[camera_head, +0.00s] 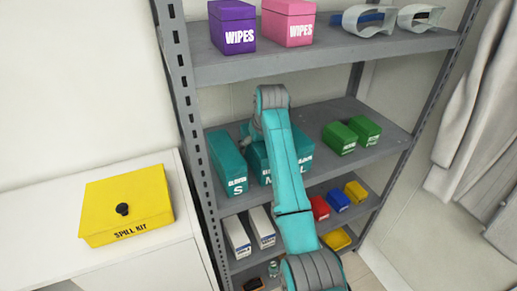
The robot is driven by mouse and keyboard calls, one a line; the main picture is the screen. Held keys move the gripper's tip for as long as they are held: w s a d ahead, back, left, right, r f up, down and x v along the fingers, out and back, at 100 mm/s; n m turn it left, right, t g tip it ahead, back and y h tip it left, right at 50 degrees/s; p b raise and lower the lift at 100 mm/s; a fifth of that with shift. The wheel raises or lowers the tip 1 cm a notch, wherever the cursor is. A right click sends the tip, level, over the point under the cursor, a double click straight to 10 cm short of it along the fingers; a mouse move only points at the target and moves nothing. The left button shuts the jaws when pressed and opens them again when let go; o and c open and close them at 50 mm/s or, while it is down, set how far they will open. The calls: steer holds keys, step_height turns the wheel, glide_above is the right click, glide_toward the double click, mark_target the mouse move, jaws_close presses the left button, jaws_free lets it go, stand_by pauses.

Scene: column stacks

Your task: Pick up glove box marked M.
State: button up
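Teal glove boxes stand on the middle shelf. The one at the left (229,162) is marked S. To its right, partly behind my teal arm, is a glove box (257,163) that seems to be the M one; my arm covers much of its front and its lettering is only partly readable. My arm reaches up across the shelves and bends over at the boxes.
Green boxes (340,138) stand right on the middle shelf (350,109). Purple (232,27) and pink (288,22) wipes boxes and goggles (367,20) are above. White, red, blue and yellow boxes are below. A yellow spill kit (128,205) sits on the white cabinet at left.

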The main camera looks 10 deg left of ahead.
steer(key=c, duration=1.6)
steer(key=shift+r, duration=0.1)
steer(key=shift+r, duration=0.1)
